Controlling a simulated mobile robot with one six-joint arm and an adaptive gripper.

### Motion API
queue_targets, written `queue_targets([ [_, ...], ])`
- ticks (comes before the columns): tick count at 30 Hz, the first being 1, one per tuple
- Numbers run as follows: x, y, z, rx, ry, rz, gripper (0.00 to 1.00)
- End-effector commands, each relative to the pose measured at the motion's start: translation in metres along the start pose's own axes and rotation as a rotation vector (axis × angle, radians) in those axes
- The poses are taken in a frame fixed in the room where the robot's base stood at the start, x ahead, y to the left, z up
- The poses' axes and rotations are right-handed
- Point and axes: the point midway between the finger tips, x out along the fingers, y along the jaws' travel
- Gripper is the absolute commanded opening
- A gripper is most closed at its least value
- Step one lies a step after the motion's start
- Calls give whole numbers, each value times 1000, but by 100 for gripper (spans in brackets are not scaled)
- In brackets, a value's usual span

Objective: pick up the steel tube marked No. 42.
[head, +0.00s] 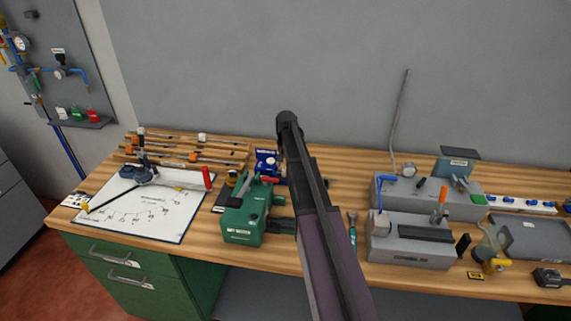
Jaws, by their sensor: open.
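No mark reading No. 42 is legible, so I cannot tell which thing is the steel tube. A thin, bent grey rod (398,115) rises against the back wall at the right of the bench; I cannot tell whether it is a tube. Wooden rails with orange parts and small white tags (202,138) lie at the back left, too small to read. My dark arm crosses the middle of the view and hides part of the bench. My gripper does not show.
The wooden bench (335,160) holds a green machine (241,222), a drawing sheet (150,212), a blue box (266,162), a grey block fixture (408,251) and a grey tray (535,238). A pegboard with gauges and valves (62,60) hangs at the left.

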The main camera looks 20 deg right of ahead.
Motion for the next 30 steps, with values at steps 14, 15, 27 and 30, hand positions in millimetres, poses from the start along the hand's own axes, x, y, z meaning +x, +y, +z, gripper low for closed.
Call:
queue_targets([
  [14,29,0,0,1,0,0,60],
  [15,30,0,0,1,0,0,60],
  [27,30,1,0,1,0,0,54],
  [30,30,1,0,1,0,0,24],
])
